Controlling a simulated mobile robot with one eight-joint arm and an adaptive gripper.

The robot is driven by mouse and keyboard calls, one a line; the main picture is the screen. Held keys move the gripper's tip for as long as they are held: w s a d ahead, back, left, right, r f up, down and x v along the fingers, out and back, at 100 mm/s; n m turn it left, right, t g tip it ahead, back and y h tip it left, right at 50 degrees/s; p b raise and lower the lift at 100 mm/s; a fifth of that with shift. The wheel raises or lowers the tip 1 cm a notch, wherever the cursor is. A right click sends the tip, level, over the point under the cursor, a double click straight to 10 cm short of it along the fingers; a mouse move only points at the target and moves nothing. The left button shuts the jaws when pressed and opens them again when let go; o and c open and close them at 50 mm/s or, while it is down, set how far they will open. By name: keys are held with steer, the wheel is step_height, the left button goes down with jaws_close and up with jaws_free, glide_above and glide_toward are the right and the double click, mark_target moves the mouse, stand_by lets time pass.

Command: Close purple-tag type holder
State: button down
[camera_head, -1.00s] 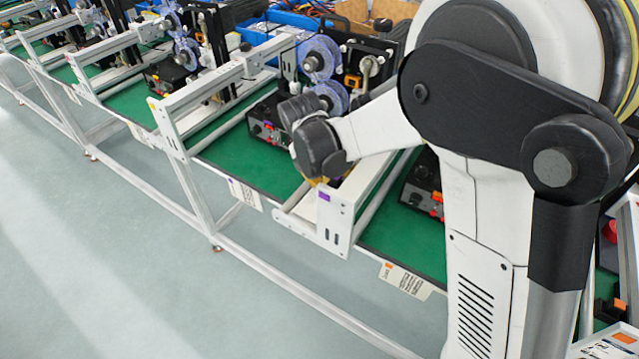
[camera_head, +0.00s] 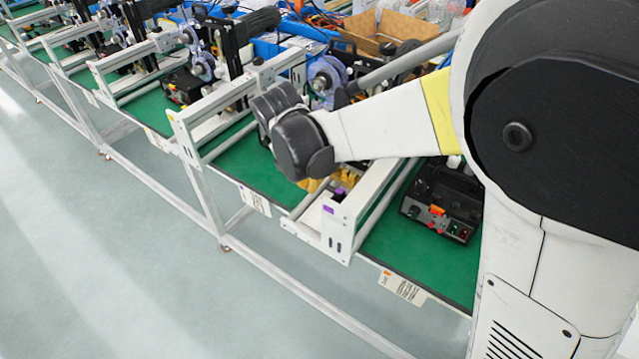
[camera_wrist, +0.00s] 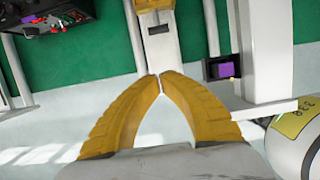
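The type holder is a white frame (camera_head: 337,235) with a purple tag (camera_head: 328,210) on its end, and it juts out past the front edge of the green bench. In the wrist view a purple patch (camera_wrist: 228,70) sits in a dark recess of a white part on the right. My gripper (camera_wrist: 160,77) has yellow fingers whose tips meet, with nothing visible between them. The tips lie over or against a white bar (camera_wrist: 157,52); I cannot tell if they touch it. In the head view my wrist hides most of my gripper (camera_head: 318,185) just behind the tagged end.
A black device (camera_head: 440,205) with orange and red controls stands on the green bench to the right. More white frames (camera_head: 195,125) and machines run along the row to the left. A cardboard box (camera_head: 390,28) is at the back. The floor (camera_head: 120,230) in front is clear.

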mark_target(341, 181)
steer(key=b+x, duration=0.3)
steer(key=x, duration=0.6)
steer(key=shift+b, duration=0.4)
steer(key=w+d, duration=0.1)
steer(key=w+d+f+b, duration=0.1)
steer(key=shift+w, duration=0.25)
steer(key=shift+w+d, duration=0.3)
steer(key=shift+w, duration=0.1)
